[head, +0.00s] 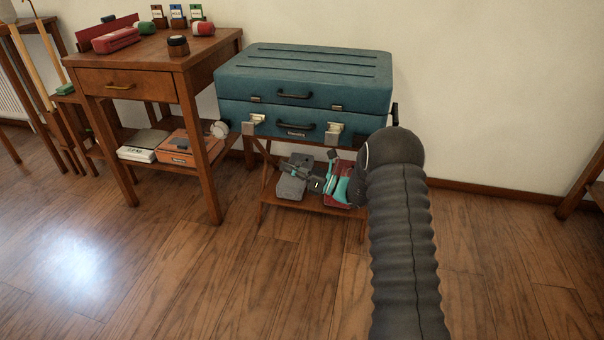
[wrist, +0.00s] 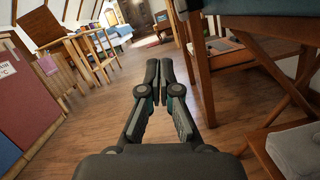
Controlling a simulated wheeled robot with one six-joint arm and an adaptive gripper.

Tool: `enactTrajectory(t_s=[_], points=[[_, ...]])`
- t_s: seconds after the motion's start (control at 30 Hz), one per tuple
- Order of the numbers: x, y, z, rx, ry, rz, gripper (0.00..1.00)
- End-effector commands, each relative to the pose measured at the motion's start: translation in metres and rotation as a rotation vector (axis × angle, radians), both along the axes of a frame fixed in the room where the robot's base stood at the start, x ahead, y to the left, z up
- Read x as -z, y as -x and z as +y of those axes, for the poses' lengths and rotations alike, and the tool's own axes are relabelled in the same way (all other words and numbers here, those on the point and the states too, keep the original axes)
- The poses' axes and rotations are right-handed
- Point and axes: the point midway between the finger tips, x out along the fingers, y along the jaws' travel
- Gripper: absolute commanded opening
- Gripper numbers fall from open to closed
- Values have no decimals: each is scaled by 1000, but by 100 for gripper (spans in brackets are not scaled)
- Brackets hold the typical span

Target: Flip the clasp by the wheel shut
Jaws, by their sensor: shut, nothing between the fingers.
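The teal suitcase (head: 305,75) lies flat with its lid down on a low wooden rack. Two metal clasps are on its front, a left one (head: 256,118) and a right one (head: 334,128); their pale levers appear to stick out, below small catches on the lid. My gripper (head: 286,163) is below and in front of the suitcase, pointing left, apart from both clasps. In the wrist view my gripper (wrist: 160,75) is shut and empty, pointing along the floor.
A wooden side table (head: 140,55) with a drawer stands left of the suitcase. Under the suitcase, the rack's lower shelf (head: 275,200) carries a grey box (head: 291,189) and a red thing. Open wooden floor (head: 200,280) lies in front.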

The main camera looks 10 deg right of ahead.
Motion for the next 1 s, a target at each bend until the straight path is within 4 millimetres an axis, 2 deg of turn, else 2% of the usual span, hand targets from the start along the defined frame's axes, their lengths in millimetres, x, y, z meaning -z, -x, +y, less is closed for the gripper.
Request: enactTrajectory(t_s=[0.1, 0.57, 0.8, 1.0], points=[[-6, -9, 22, -4, 0, -2, 0], [-25, -42, 98, -3, 1, -2, 0], [-55, -50, 94, 0, 0, -1, 0], [-63, -52, 93, 0, 1, 0, 0]])
